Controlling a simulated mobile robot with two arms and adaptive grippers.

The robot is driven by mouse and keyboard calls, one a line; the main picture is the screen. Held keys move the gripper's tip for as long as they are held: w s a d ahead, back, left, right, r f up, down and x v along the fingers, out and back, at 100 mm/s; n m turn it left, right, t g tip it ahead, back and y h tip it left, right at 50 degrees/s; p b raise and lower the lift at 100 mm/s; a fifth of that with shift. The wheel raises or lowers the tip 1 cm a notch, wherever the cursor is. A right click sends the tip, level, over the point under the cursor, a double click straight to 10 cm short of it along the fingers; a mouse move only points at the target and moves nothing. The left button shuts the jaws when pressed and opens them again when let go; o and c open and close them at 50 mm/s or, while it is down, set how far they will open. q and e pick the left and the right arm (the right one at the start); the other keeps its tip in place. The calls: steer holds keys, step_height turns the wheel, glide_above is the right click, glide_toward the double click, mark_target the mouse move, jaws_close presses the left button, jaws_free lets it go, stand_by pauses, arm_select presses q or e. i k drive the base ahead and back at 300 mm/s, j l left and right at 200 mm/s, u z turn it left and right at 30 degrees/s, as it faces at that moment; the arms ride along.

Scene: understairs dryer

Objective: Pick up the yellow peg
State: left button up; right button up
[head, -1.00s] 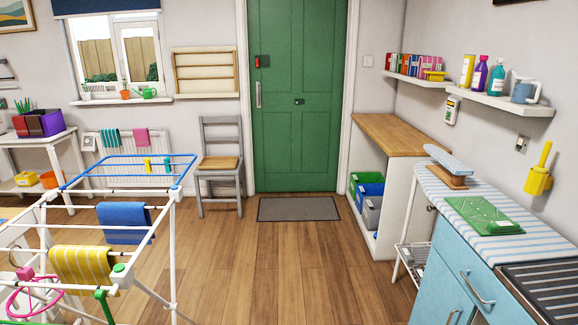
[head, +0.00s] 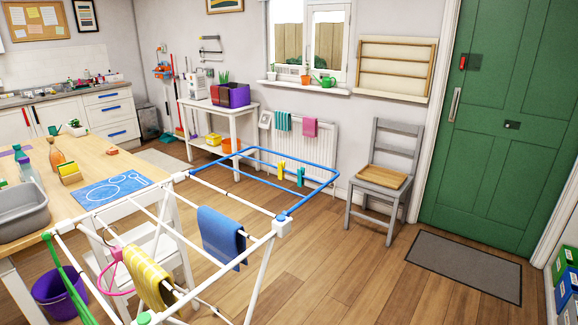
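The two pegs are apart. Neither of my grippers is in view, so where they are relative to the peg cannot be seen.
A blue cloth (head: 221,238) and a yellow striped cloth (head: 149,274) hang on the rack. A wooden table (head: 110,172) stands to the left. A grey chair (head: 386,180) stands by the wall. Open wood floor (head: 340,270) lies right of the rack.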

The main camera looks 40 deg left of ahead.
mark_target(281, 165)
steer(key=i+u, duration=0.35)
steer(key=u, duration=0.15)
steer(key=i+l+u, duration=0.2)
steer(key=i+u, duration=0.25)
steer(key=i+l+u, duration=0.25)
steer(key=u, duration=0.25)
